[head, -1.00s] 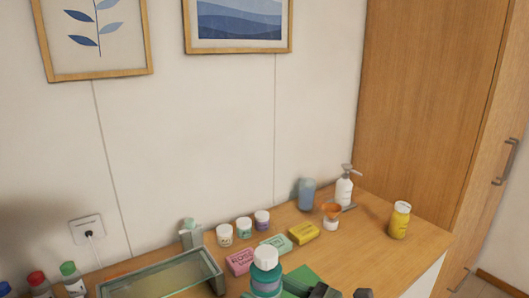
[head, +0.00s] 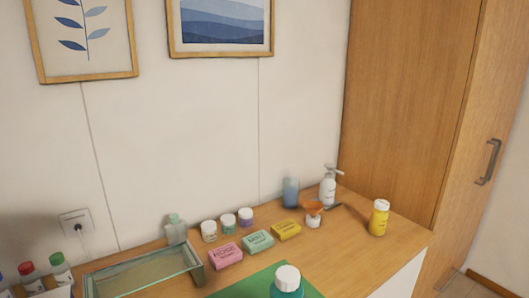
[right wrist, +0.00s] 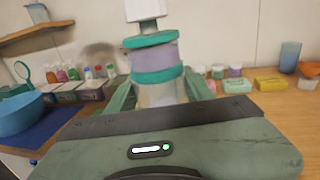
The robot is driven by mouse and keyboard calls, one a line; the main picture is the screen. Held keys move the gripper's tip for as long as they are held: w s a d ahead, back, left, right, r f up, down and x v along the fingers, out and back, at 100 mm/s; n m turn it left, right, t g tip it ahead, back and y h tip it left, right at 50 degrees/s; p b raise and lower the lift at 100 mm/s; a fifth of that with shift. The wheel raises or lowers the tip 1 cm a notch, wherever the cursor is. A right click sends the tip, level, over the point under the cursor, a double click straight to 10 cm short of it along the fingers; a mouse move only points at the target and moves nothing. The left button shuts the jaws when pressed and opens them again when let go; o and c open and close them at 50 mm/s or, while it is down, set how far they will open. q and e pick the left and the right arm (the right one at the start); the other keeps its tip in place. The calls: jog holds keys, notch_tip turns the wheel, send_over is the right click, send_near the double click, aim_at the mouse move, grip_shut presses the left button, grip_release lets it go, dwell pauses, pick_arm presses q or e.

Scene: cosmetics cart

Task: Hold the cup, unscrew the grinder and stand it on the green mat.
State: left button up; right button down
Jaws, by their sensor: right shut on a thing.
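The grinder (head: 287,283), with a white top and teal body, shows at the bottom edge of the head view, in front of the green mat (head: 248,286). In the right wrist view the grinder (right wrist: 155,60) stands upright, with teal rings, a lavender band and a pale lower part. My right gripper (right wrist: 158,92) is shut on it, with a green finger on each side. Its lower end is hidden by the gripper's body. I cannot make out a separate cup or the joint between the two. My left gripper is out of view.
A glass tray (head: 145,274) lies at left. Pink (head: 225,255), mint (head: 257,242) and yellow (head: 286,230) boxes lie behind the mat. A yellow bottle (head: 378,218) stands at right. A blue bowl (right wrist: 18,113) shows at left in the right wrist view.

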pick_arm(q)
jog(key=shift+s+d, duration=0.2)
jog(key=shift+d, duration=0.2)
pick_arm(e)
jog(key=s+d+f+m+t+h, duration=0.2)
jog(key=s+d+f+m+h, duration=0.1)
jog(key=d+h, duration=0.3)
jog(key=s+d+f+m+t+h, duration=0.3)
jog(key=s+d+f+m+h, duration=0.1)
jog(key=d, duration=0.5)
jog(key=s+m+h, duration=0.1)
jog(key=m+h, duration=0.1)
jog(key=shift+s+d+f+h, duration=0.25)
jog(key=shift+d+h, duration=0.05)
jog(key=shift+h, duration=0.1)
